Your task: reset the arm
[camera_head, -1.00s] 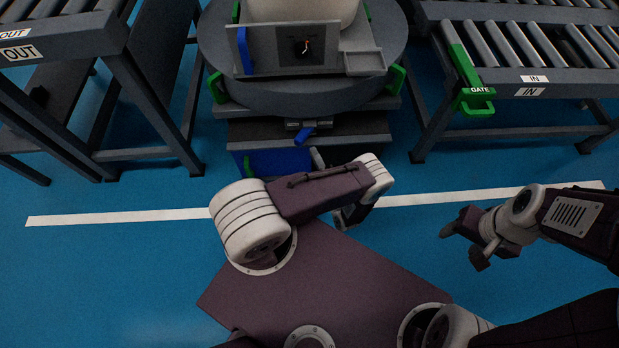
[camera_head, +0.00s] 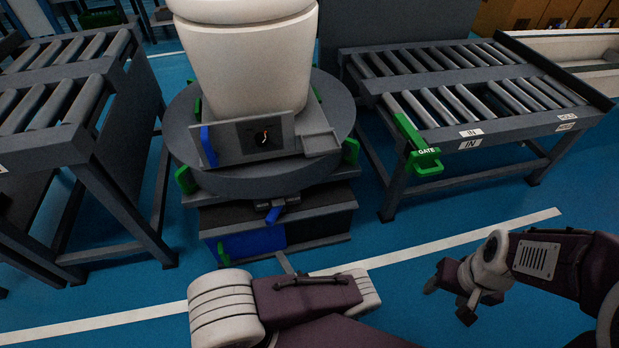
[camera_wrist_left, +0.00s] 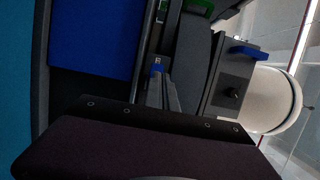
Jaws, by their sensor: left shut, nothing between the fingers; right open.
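My left arm is folded at the bottom centre of the head view, and its link hides most of my left gripper; only the thin tip (camera_head: 284,262) shows above it. In the left wrist view my left gripper (camera_wrist_left: 157,82) is shut and empty, its fingers reaching toward a small blue lever (camera_wrist_left: 158,67). Whether they touch it I cannot tell. The same lever (camera_head: 273,214) shows under the turntable in the head view. My right gripper (camera_head: 450,300) is open and empty above the floor at the lower right.
A white toilet (camera_head: 250,60) stands on a round grey turntable (camera_head: 215,172) with green tabs. A small panel (camera_head: 240,143) with a blue edge faces me. Roller conveyors stand at left (camera_head: 50,125) and right (camera_head: 480,135); the right one has a green gate (camera_head: 424,160). Blue floor lies between.

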